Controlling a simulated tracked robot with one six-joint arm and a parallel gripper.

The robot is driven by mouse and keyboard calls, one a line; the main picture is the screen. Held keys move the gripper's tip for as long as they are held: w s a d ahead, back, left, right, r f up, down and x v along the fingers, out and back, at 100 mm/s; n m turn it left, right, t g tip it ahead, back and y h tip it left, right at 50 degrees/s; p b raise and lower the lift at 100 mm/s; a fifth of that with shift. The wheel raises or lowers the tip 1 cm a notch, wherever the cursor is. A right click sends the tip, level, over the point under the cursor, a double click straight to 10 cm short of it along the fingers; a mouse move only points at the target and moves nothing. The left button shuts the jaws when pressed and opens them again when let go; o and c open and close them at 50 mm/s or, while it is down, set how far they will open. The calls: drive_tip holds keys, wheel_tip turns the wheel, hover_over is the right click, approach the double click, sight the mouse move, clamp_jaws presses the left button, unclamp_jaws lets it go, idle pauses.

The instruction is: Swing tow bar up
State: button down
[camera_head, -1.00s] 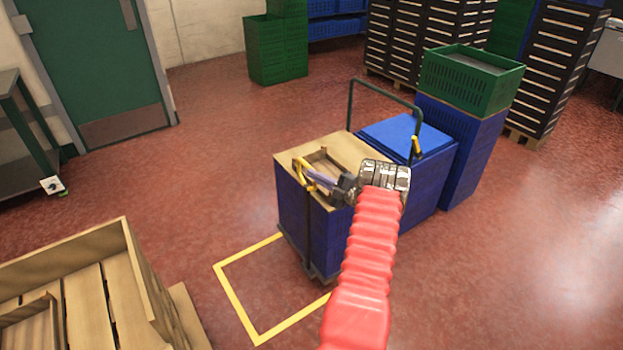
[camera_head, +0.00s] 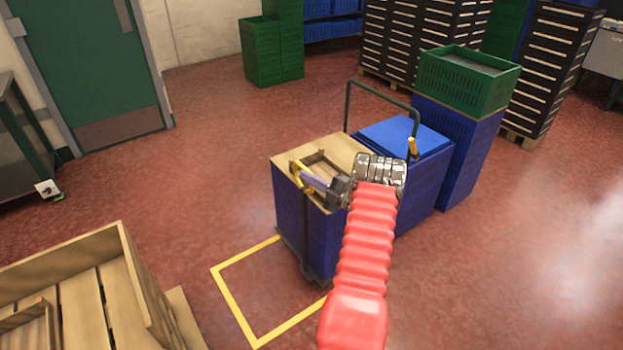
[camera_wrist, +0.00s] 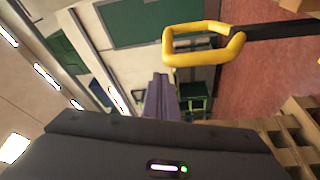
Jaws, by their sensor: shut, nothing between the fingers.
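The tow bar (camera_head: 304,235) is a dark bar with a yellow loop handle (camera_head: 297,171). It stands upright along the near face of a cart's blue crate stack (camera_head: 288,215). In the wrist view the yellow handle (camera_wrist: 195,59) is at the upper middle, with the dark bar (camera_wrist: 285,30) running right. My gripper (camera_head: 305,178) is just beside the handle, at the stack's top; its purple fingers also show in the wrist view (camera_wrist: 160,78), closed together and empty. The handle lies outside the fingers. Whether they touch is unclear.
A wooden crate (camera_head: 265,158) tops the stack. Behind it are the cart's green push rail (camera_head: 385,88), a blue-lidded stack (camera_head: 400,135) and a green crate (camera_head: 468,82). A large wooden bin (camera_head: 135,270) stands lower left. Yellow floor marking (camera_head: 235,310) surrounds clear floor.

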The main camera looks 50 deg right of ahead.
drive_tip(key=s+a, duration=0.2)
drive_tip(key=s, duration=0.7)
drive_tip(key=shift+f, duration=0.4)
drive_tip(key=shift+s, duration=0.1)
